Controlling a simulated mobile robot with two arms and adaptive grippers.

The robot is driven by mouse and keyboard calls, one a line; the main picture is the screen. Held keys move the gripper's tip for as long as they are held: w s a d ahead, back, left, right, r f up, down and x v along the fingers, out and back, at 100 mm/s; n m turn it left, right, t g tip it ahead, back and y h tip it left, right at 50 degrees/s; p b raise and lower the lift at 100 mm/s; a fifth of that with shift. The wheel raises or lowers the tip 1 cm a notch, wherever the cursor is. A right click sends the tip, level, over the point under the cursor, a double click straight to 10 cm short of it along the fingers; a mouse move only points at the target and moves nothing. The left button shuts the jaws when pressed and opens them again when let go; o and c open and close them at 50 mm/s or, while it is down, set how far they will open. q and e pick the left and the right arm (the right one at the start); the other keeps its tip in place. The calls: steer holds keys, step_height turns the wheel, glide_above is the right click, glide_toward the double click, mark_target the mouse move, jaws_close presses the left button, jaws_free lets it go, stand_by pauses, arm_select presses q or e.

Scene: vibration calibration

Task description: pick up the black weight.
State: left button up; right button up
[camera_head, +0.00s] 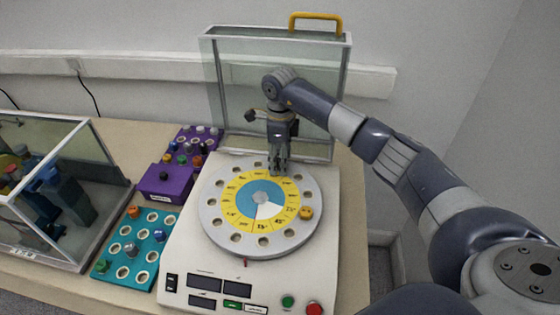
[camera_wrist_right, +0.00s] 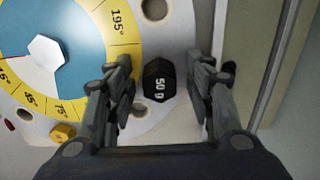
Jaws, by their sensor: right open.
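The black weight (camera_wrist_right: 159,82), marked "50 g", sits on the grey rim of the round dial plate, seen in the right wrist view. My right gripper (camera_wrist_right: 161,78) is open, with one finger on each side of the weight and visible gaps between. In the head view my right gripper (camera_head: 280,168) points down at the far edge of the dial plate (camera_head: 212,218) and hides the weight. The plate has a yellow and blue centre and a ring of holes. My left gripper is not in view.
A yellow weight (camera_head: 306,213) sits on the plate's right side. A glass panel with a yellow handle (camera_head: 316,17) stands behind the machine. Left are a teal tray (camera_head: 121,269), a purple box (camera_head: 178,184) with a black knob, and a glass case (camera_head: 84,262).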

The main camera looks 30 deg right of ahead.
steer(key=c, duration=1.1)
steer(key=shift+c, duration=0.2)
